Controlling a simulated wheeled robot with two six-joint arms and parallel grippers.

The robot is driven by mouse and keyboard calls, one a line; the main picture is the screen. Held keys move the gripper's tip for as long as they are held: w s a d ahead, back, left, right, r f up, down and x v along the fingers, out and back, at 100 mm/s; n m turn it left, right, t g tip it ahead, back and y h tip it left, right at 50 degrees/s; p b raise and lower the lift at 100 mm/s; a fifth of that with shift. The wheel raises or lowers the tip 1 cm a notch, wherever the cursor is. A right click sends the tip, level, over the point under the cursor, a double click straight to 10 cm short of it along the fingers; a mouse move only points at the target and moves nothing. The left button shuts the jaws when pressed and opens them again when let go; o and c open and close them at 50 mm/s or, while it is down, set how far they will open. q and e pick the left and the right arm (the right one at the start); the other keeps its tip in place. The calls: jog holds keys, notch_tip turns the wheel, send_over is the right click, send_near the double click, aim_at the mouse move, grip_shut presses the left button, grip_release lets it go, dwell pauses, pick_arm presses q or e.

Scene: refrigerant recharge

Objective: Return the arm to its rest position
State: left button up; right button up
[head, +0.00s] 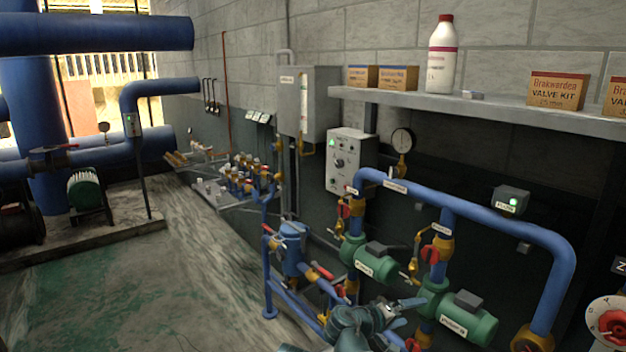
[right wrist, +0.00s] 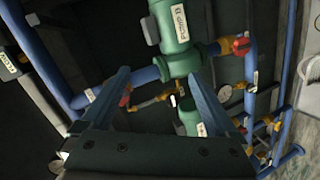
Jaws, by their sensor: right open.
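My right gripper (head: 405,312) is at the bottom centre of the head view, in front of the pump pipework. In the right wrist view its two fingers (right wrist: 163,76) stand wide apart with nothing held between them. Behind the gap is a green pump (right wrist: 172,25), apart from the fingers as far as I can tell. In the head view two green pumps, one at left (head: 372,262) and one at right (head: 462,318), sit by the gripper. My left gripper is in neither view.
Blue pipe (head: 480,212) with red-handled valves (head: 430,254) surrounds the pumps. A grey control box (head: 350,160) and a gauge (head: 402,140) are on the wall. A shelf (head: 480,108) holds a white bottle (head: 442,58) and boxes (head: 557,90). Open floor (head: 110,285) lies at left.

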jog(key=s+a+f+m+g+y, duration=0.25)
jog(key=s+f+g+y, duration=0.35)
jog(key=s+f+y, duration=0.5)
jog(key=s+a+f+n, duration=0.1)
jog(key=s+a+n, duration=0.1)
jog(key=s+a, duration=0.2)
jog(key=s+a+f+n+g, duration=0.1)
jog(key=s+a, duration=0.4)
jog(key=a, duration=0.6)
jog(key=shift+s+f+n+g, duration=0.25)
jog(key=shift+f+n, duration=0.2)
jog(key=shift+f, duration=0.35)
jog(key=shift+a, duration=0.1)
